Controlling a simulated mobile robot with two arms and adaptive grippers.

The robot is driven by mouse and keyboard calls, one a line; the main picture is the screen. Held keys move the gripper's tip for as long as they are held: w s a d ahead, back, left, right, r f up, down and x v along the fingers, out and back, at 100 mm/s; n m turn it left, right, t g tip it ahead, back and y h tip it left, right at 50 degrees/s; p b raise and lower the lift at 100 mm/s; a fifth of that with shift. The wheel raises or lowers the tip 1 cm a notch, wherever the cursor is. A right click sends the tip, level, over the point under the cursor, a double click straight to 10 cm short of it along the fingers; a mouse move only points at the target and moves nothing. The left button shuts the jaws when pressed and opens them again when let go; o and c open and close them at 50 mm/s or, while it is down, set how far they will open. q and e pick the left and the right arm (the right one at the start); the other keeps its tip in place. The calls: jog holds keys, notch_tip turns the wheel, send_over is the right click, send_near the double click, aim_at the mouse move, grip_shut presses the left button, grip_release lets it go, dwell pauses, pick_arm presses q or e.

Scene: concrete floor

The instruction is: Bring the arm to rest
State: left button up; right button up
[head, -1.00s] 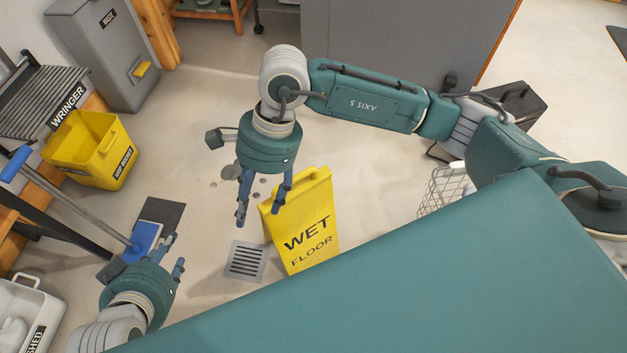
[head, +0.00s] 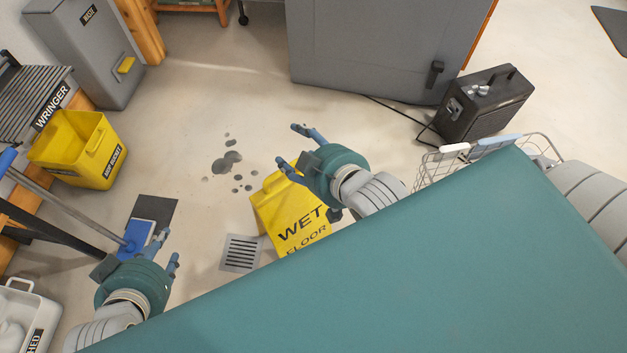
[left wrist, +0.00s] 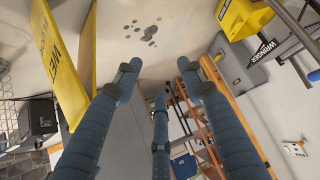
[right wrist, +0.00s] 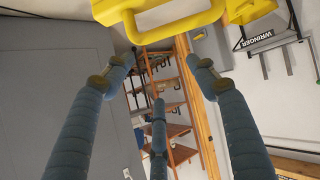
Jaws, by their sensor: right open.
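My right gripper (head: 292,150) is open and empty in the head view, beside the top of the yellow wet-floor sign (head: 288,225) and partly in front of it; whether they touch I cannot tell. Its forearm is folded back towards my body. In the right wrist view its fingers (right wrist: 160,72) are spread with nothing between them, and a yellow handle shows close above. My left gripper (head: 167,250) is at the lower left of the head view, near the blue mop head (head: 138,236). In the left wrist view its fingers (left wrist: 158,80) are apart and empty.
A floor drain (head: 241,253) and dark wet spots (head: 228,162) lie on the floor. The yellow mop bucket (head: 85,150) and wringer stand left. A wire basket (head: 430,172), a black speaker-like box (head: 487,103) and a grey cabinet (head: 370,50) stand right and back.

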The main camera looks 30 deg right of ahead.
jog(key=s+f+m+g, duration=0.1)
jog(key=s+f+g, duration=0.2)
jog(key=s+f, duration=0.2)
jog(key=shift+s+d, duration=0.15)
jog(key=shift+s, duration=0.35)
jog(key=shift+f, duration=0.1)
